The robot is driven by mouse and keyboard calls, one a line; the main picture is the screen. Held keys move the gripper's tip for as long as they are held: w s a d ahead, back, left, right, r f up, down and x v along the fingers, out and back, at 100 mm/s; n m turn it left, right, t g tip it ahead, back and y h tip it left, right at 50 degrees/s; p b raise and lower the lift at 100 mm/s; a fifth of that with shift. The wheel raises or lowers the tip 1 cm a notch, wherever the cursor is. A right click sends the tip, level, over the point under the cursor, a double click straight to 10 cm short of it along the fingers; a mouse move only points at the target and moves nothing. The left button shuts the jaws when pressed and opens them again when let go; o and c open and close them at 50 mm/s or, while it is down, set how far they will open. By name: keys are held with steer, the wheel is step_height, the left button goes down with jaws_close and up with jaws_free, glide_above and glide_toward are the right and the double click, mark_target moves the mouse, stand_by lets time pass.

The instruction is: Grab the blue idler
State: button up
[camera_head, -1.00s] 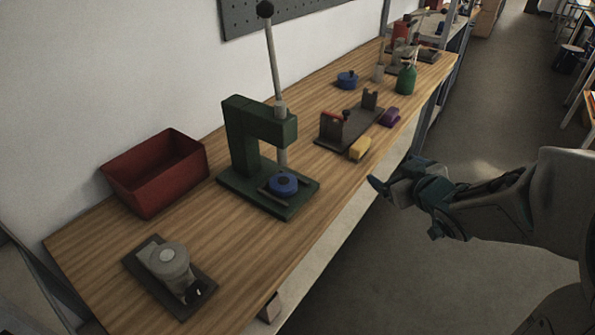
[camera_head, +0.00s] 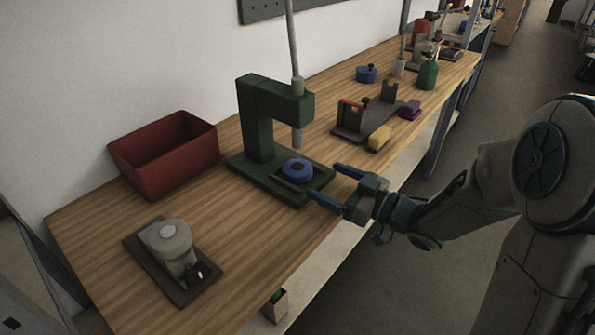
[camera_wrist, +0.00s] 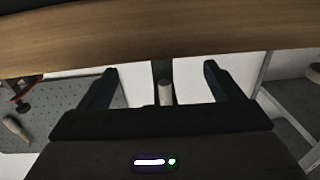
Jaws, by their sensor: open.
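The blue idler (camera_head: 297,170) is a round blue wheel with a dark centre. It sits on the base of the green arbor press (camera_head: 258,135), below the press's grey ram. My gripper (camera_head: 330,184) is open and empty, just right of the press base, with its fingers pointing toward the idler. In the wrist view the two dark fingers (camera_wrist: 160,88) are spread apart, with the wooden bench edge beyond them. The idler cannot be made out in the wrist view.
A red bin (camera_head: 165,158) stands left of the press. A grey fixture (camera_head: 172,250) sits at the front left. A dark holder (camera_head: 362,122), yellow block (camera_head: 379,138), purple block (camera_head: 410,109), blue lidded pot (camera_head: 366,74) and green bottle (camera_head: 428,74) stand farther along the wooden bench (camera_head: 235,245).

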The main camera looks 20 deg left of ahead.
mark_target(310, 173)
steer(key=shift+x, duration=3.45)
steer(key=shift+s, duration=0.15)
steer(key=c, duration=1.2)
